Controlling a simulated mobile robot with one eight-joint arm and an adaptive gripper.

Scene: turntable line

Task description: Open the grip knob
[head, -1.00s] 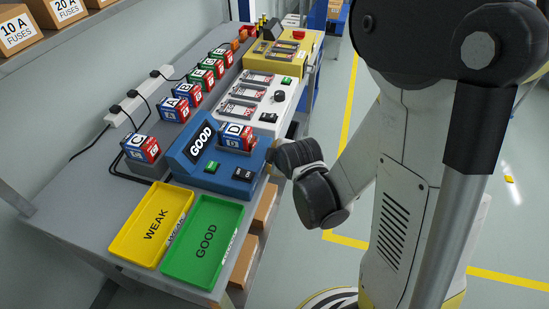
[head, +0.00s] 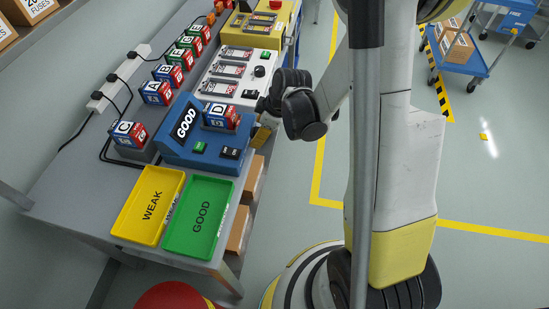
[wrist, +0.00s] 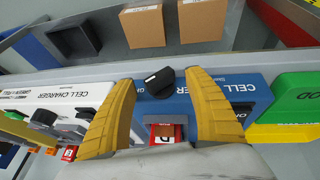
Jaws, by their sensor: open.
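A black knob (wrist: 159,82) shows in the wrist view on the front edge of the blue tester (wrist: 172,106). It lies between the two yellow fingers of my gripper (wrist: 160,76), which are apart with clear space on both sides of it. I cannot tell whether they touch it. In the head view, the blue tester (head: 172,147) stands on the bench with a GOOD display and block D (head: 221,116) in it. My gripper (head: 262,134) is at its right side, partly hidden by my wrist, and the knob is hidden there.
The white cell charger (head: 233,82) stands beyond the tester and carries another dark knob (head: 259,71). A yellow WEAK tray (head: 148,205) and green GOOD tray (head: 198,217) lie nearer. Several blocks line the back. Cardboard boxes (head: 239,228) sit under the bench.

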